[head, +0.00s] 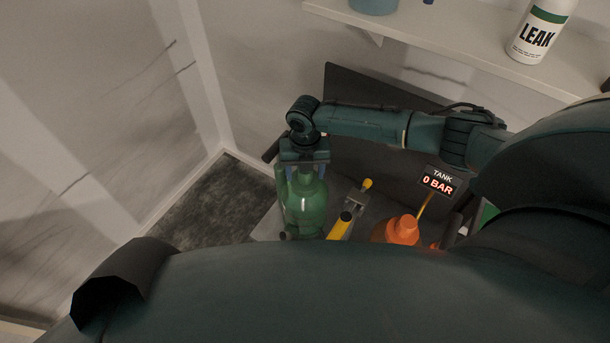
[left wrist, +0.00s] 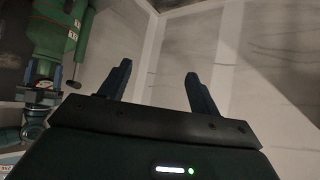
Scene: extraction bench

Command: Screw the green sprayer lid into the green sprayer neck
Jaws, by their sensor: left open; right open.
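The green sprayer (head: 305,205) stands upright on the bench in the head view. My right gripper (head: 304,166) points down over its top, with its fingers on either side of the upper part. The right gripper is open. The gripper hides the neck, and I cannot make out the green lid separately or tell whether it sits in the neck. In the left wrist view, a green body with white marks, probably the sprayer (left wrist: 55,35), shows at the upper left. My left gripper (left wrist: 157,72) is open and empty, facing the pale wall.
An orange bottle (head: 402,230) and a yellow-handled tool (head: 341,225) stand right of the sprayer. A sign (head: 438,181) reads TANK 0 BAR. A white LEAK bottle (head: 541,32) stands on the shelf (head: 450,45) above. The dark floor (head: 205,205) at left is clear.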

